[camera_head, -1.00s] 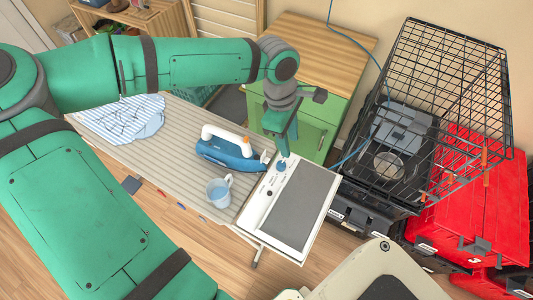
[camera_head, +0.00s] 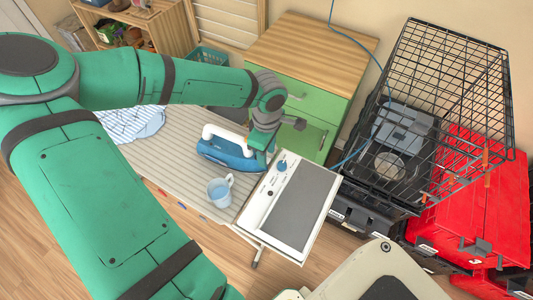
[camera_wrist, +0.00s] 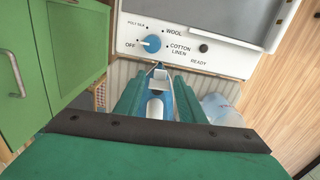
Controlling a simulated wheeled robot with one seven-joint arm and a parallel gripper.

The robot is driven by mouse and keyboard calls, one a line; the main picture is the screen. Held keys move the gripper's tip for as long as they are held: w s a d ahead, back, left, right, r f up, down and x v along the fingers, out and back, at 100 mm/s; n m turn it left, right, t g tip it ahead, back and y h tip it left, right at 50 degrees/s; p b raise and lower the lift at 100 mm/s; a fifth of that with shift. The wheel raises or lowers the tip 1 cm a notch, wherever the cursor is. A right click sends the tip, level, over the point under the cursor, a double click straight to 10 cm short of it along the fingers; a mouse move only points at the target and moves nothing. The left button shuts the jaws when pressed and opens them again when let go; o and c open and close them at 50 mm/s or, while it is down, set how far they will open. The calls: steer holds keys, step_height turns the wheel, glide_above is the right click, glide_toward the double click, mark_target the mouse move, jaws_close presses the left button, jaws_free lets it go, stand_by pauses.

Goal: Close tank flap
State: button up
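The blue and white iron (camera_head: 226,153) lies on the striped board, its nose towards the white control panel. A small pale piece at its nose, apparently the tank flap (camera_wrist: 160,74), shows between my fingertips in the wrist view. I cannot tell its angle, and my gripper hides it in the head view. My gripper (camera_head: 264,160) points down at the iron's nose. In the wrist view, its green fingers (camera_wrist: 160,88) are apart with parts of the iron visible between them. Contact with the flap cannot be made out.
The panel (camera_head: 290,203) with a blue dial (camera_wrist: 152,44) stands close beside the nose. A pale blue mug (camera_head: 220,191) is in front of the iron. A folded striped cloth (camera_head: 133,122) lies at the far left. A green cabinet (camera_head: 307,97) and wire crate (camera_head: 440,95) stand behind and right.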

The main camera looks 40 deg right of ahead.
steer(key=shift+f, duration=0.5)
steer(key=c, duration=0.8)
steer(key=shift+w+a+g+h, duration=0.1)
steer(key=shift+w+g+h, duration=0.2)
steer(key=shift+g, duration=0.35)
steer(key=shift+w+a+g+h, duration=0.15)
steer(key=shift+g+h, duration=0.15)
steer(key=shift+g, duration=0.35)
steer(key=shift+w+g+h, duration=0.1)
steer(key=shift+g+h, duration=0.2)
steer(key=shift+g, duration=0.3)
steer(key=shift+w+a, duration=0.1)
steer(key=shift+w, duration=0.05)
steer(key=o, duration=0.8)
